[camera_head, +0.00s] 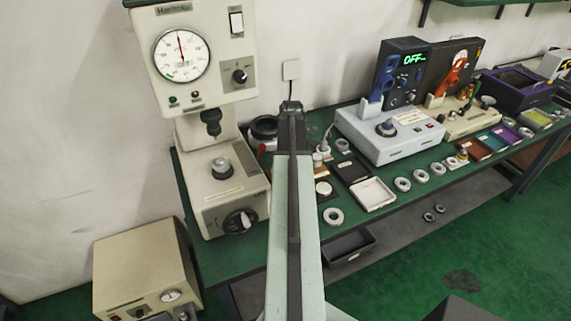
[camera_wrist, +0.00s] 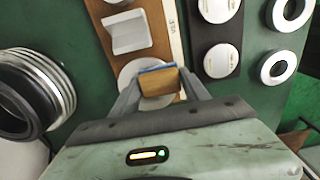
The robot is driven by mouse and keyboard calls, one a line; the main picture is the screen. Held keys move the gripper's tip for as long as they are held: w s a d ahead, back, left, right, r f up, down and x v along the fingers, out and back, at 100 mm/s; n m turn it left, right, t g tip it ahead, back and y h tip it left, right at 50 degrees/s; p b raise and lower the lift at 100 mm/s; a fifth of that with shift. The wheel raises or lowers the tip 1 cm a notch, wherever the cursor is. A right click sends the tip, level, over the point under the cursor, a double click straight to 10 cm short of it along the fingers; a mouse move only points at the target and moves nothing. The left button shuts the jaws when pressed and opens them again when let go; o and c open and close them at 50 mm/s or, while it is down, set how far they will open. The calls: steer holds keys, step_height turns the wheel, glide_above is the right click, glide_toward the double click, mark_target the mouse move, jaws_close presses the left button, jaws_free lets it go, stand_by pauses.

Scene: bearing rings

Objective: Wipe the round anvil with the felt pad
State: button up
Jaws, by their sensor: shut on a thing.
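My gripper (camera_wrist: 160,88) is shut on a small tan block with a blue layer, the felt pad (camera_wrist: 160,82), in the wrist view. The pad is over a pale round disc, the round anvil (camera_wrist: 130,76), on a brown wooden board (camera_wrist: 154,53). The pad and fingers cover part of the disc; I cannot tell whether they touch. A pale notched block (camera_wrist: 126,33) stands farther up the board. In the head view my arm hides the gripper and pad.
A hardness tester (camera_head: 225,196) stands left on the green bench. A dark block (camera_wrist: 222,35) with pale discs, rings (camera_wrist: 278,67) and a large ring stack (camera_wrist: 60,82) flank the board. A grey console (camera_head: 388,137) stands behind right.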

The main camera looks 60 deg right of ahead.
steer(key=shift+s, duration=0.35)
steer(key=shift+f, duration=0.15)
steer(key=shift+w+d, duration=0.2)
steer(key=shift+w, duration=1.55)
steer(key=shift+w+d, duration=0.1)
steer(key=shift+w, duration=1.7)
step_height(320, 180, up, 6)
steer(key=p, duration=0.5)
steer(key=shift+p, duration=0.35)
